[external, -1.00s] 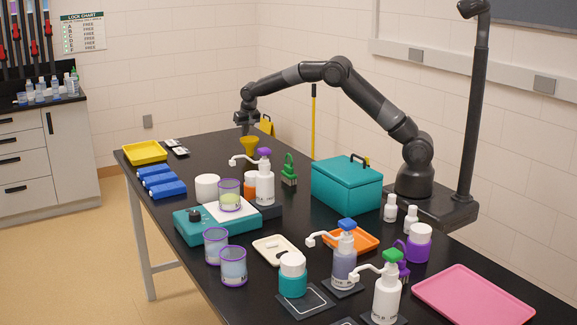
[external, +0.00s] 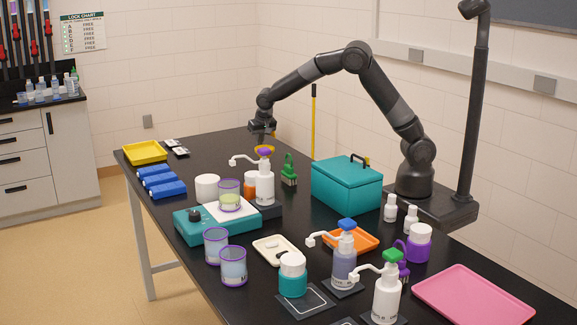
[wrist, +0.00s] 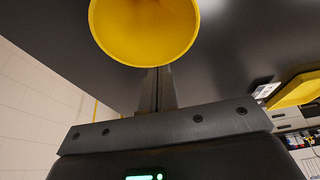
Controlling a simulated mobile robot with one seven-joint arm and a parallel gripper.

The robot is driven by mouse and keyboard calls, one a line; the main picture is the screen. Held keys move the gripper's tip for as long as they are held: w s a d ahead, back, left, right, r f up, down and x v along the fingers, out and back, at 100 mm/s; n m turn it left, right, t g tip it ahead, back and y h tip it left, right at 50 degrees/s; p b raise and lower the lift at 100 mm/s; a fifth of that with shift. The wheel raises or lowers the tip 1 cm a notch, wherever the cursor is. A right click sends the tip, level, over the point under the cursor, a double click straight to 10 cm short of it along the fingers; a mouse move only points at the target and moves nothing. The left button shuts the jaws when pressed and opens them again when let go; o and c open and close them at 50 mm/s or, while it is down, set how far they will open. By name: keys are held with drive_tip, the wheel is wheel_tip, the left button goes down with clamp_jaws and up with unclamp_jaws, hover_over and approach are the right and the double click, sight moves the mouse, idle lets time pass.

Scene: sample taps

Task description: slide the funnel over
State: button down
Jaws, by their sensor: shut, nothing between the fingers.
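The yellow funnel (external: 257,150) is on the far part of the black table, partly hidden behind the purple-topped pump bottle (external: 265,181). In the wrist view its wide round mouth (wrist: 145,30) fills the top middle. My gripper (external: 263,136) is over the far part of the table, close by the funnel. In the wrist view my gripper's fingers (wrist: 154,90) are together with nothing between them, and their tips end at the funnel's rim. I cannot tell whether they touch it.
A green clamp-like item (external: 289,170) stands right of the pump bottle, and a teal box (external: 346,188) is further right. A yellow tray (external: 145,152) lies at the far left corner. The table between that tray and the funnel is mostly clear.

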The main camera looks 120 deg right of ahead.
drive_tip(key=a, duration=0.6)
drive_tip(key=shift+a, duration=0.15)
drive_tip(key=d, duration=0.2)
drive_tip(key=d+r, duration=0.1)
drive_tip(key=d, duration=0.1)
drive_tip(key=shift+w, duration=0.1)
drive_tip(key=v, duration=0.9)
drive_tip(key=shift+a, duration=0.2)
drive_tip(key=shift+a, duration=0.1)
